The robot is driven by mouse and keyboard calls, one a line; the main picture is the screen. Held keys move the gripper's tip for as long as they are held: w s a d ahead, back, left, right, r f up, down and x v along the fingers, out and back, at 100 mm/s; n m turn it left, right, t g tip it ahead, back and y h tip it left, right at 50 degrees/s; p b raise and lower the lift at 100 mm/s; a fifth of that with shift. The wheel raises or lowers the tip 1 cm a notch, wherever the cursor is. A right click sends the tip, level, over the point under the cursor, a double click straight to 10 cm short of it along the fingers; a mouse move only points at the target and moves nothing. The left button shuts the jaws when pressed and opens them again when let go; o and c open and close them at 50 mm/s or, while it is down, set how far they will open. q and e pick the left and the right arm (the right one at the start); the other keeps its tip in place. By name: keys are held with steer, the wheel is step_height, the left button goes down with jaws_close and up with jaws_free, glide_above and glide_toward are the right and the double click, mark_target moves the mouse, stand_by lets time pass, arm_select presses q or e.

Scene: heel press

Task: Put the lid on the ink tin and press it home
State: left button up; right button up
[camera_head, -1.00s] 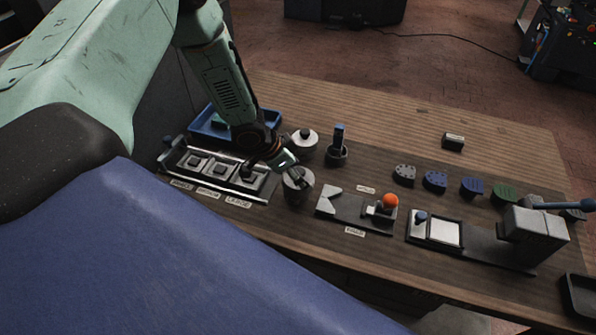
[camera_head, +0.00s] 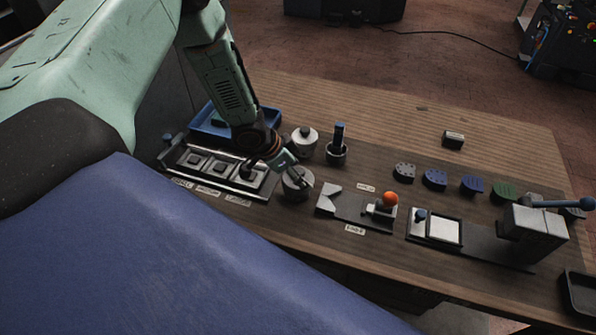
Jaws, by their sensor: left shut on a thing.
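The ink tin (camera_head: 295,193) is a short grey metal cylinder standing on the dark mat, left of the middle of the bench. My left gripper (camera_head: 300,179) comes down over its top from the upper left and is shut on what looks like the knob of the tin's lid (camera_head: 289,181). The lid is at the tin's mouth, but I cannot tell whether it is fully seated. The fingers hide the knob and part of the rim. My right gripper is not in view.
A second grey canister (camera_head: 305,142) with a dark knob and a blue-handled tool in a cup (camera_head: 337,150) stand close behind. Left is a tray of stamps (camera_head: 262,194); right are an orange-knobbed fixture (camera_head: 348,208) and a lever press (camera_head: 533,232).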

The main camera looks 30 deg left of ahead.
arm_select(q)
steer(key=shift+s+f, duration=0.1)
steer(key=shift+f, duration=0.1)
steer(key=shift+f, duration=0.2)
stand_by(1.0)
steer(key=o, duration=1.2)
steer(key=shift+r+p, duration=3.5)
steer(key=shift+f, duration=0.15)
